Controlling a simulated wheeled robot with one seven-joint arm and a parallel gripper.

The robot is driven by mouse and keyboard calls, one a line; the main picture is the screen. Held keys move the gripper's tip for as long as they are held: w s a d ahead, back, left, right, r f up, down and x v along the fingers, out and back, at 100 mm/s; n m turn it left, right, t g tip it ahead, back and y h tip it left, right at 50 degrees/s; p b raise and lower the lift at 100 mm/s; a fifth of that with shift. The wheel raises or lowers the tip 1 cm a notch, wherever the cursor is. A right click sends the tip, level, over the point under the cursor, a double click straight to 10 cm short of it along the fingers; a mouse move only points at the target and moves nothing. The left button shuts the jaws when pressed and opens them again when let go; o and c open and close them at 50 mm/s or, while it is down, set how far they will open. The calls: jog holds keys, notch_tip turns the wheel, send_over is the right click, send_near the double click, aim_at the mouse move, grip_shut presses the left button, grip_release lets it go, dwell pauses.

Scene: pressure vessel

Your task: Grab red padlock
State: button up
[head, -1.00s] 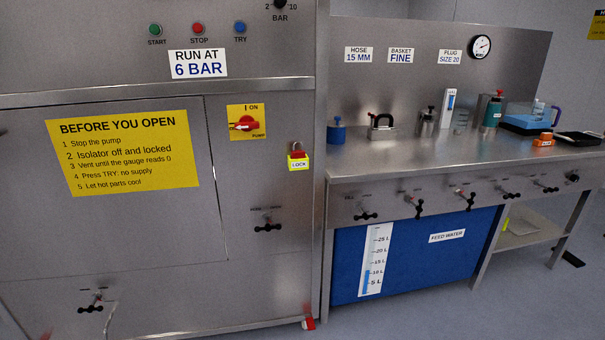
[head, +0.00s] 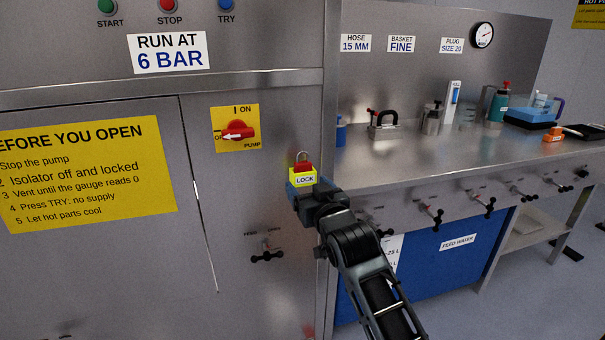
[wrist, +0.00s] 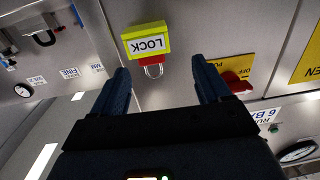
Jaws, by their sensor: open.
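The red padlock (head: 303,167) has a silver shackle and sits in a yellow holder labelled LOCK (head: 303,180) on the steel cabinet front. My gripper (head: 304,191) is just below and in front of the holder in the head view, and the arm hides part of the cabinet edge. In the wrist view the padlock (wrist: 151,62) appears upside down, between and beyond the two fingertips of my gripper (wrist: 160,65). The fingers are apart with nothing between them.
A red isolator knob (head: 237,130) on a yellow plate is up and left of the holder. A black-handled feed valve (head: 267,255) is below left. A steel bench (head: 440,150) with several items stands at the right.

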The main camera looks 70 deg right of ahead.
aim_at(304, 165)
jog(key=shift+m+g+h, duration=0.3)
jog(key=shift+m+h, duration=0.1)
jog(key=d, duration=0.1)
jog(key=d+r, duration=0.1)
jog(key=d, duration=0.1)
jog(key=w+d, duration=0.1)
jog(key=shift+d+r, duration=0.15)
jog(key=shift+r, duration=0.25)
jog(key=shift+w+a+p+x, duration=0.15)
jog(key=shift+p+x, duration=0.1)
jog(key=shift+x, duration=1.25)
jog(key=shift+w+a+p+x, duration=0.1)
jog(key=shift+w+p+x, duration=0.1)
jog(key=shift+x, duration=1.3)
jog(key=shift+c, duration=0.3)
jog(key=c, duration=1.1)
jog(key=shift+o, duration=0.2)
